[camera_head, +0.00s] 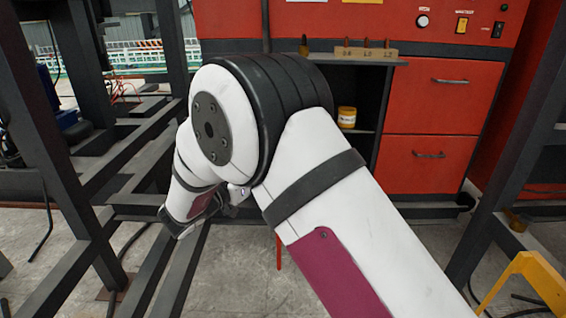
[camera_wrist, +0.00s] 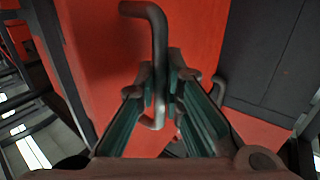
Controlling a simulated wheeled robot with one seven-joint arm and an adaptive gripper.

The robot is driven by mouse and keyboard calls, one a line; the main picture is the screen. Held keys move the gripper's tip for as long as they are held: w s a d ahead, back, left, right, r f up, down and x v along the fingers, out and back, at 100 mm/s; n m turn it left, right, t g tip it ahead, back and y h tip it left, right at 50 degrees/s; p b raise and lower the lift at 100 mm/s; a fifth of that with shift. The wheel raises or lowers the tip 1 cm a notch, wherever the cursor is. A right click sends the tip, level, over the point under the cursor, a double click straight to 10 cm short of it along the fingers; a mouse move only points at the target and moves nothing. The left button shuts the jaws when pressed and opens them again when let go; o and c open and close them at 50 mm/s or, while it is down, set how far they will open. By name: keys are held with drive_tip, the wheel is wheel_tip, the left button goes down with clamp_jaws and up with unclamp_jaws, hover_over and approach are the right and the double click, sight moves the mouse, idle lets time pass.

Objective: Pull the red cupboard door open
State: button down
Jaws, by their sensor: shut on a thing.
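The red cupboard door (camera_wrist: 105,60) fills the upper left of the wrist view as a flat red panel. Its dark bar handle (camera_wrist: 157,40) runs down between the fingers of my gripper (camera_wrist: 162,88). The gripper is shut on this handle, with green-lined fingers on either side of it. In the head view my arm hides the handle and most of the door. A thin red upright strip (camera_head: 279,250) shows below my arm; I cannot tell for sure that it is the door's edge. The dark cupboard interior shows right of my arm.
Red drawers (camera_head: 445,93) with dark handles stand right of the dark opening. A yellow jar (camera_head: 346,117) sits on a shelf inside. Dark steel frame bars (camera_head: 55,130) stand close on the left. A yellow stand (camera_head: 530,275) is at lower right.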

drive_tip(key=shift+w+a, duration=0.1)
drive_tip(key=shift+a, duration=1)
drive_tip(key=c, duration=2)
unclamp_jaws()
drive_tip(key=shift+o, duration=0.2)
drive_tip(key=v, duration=1.2)
drive_tip(key=shift+r, duration=0.1)
